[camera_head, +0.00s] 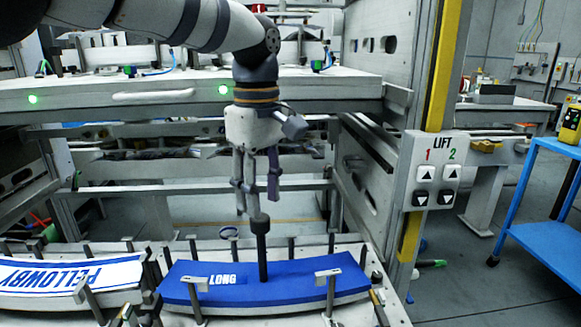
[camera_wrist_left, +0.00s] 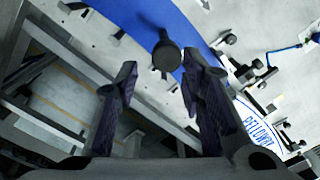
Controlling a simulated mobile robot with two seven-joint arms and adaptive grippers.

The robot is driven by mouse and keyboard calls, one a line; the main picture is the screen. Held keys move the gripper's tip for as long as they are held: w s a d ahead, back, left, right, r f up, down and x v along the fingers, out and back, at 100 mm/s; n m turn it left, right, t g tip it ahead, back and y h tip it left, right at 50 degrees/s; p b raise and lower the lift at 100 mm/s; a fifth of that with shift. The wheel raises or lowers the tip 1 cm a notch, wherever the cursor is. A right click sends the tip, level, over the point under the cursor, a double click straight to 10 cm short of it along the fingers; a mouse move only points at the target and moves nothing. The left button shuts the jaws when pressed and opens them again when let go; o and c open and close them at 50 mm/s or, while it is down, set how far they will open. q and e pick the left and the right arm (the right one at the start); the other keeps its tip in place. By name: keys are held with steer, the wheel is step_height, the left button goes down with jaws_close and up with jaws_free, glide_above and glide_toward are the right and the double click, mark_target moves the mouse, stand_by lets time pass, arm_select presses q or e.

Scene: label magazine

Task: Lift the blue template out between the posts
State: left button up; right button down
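The blue template (camera_head: 300,282), marked LONG, lies between thin posts (camera_head: 331,292) in the magazine. A dark upright handle with a round knob (camera_head: 261,222) stands on its middle. My left gripper (camera_head: 257,203) points down just above the knob, fingers spread and empty. In the left wrist view the knob (camera_wrist_left: 166,55) shows beyond and between the open fingertips (camera_wrist_left: 160,72), with the blue template (camera_wrist_left: 192,30) behind it. Contact between fingers and knob is not visible. My right gripper is in neither view.
A white and blue template (camera_head: 70,275) lettered PELLOWBY lies to the left. A grey machine shelf (camera_head: 150,92) runs behind my left gripper. A yellow-edged column with a LIFT panel (camera_head: 436,172) stands right, and a blue cart (camera_head: 545,250) further right.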

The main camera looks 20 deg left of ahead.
mark_target(258, 220)
arm_select(q)
steer(key=shift+d+r, duration=0.1)
steer(key=f, duration=0.2)
steer(key=s+f, duration=0.1)
steer(key=f, duration=0.2)
steer(key=shift+s, duration=0.15)
step_height(258, 220, down, 7)
steer(key=shift+r, duration=0.15)
steer(key=shift+w, duration=0.2)
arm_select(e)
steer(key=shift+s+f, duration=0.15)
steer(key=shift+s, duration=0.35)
arm_select(q)
jaws_close()
steer(key=shift+r, duration=0.15)
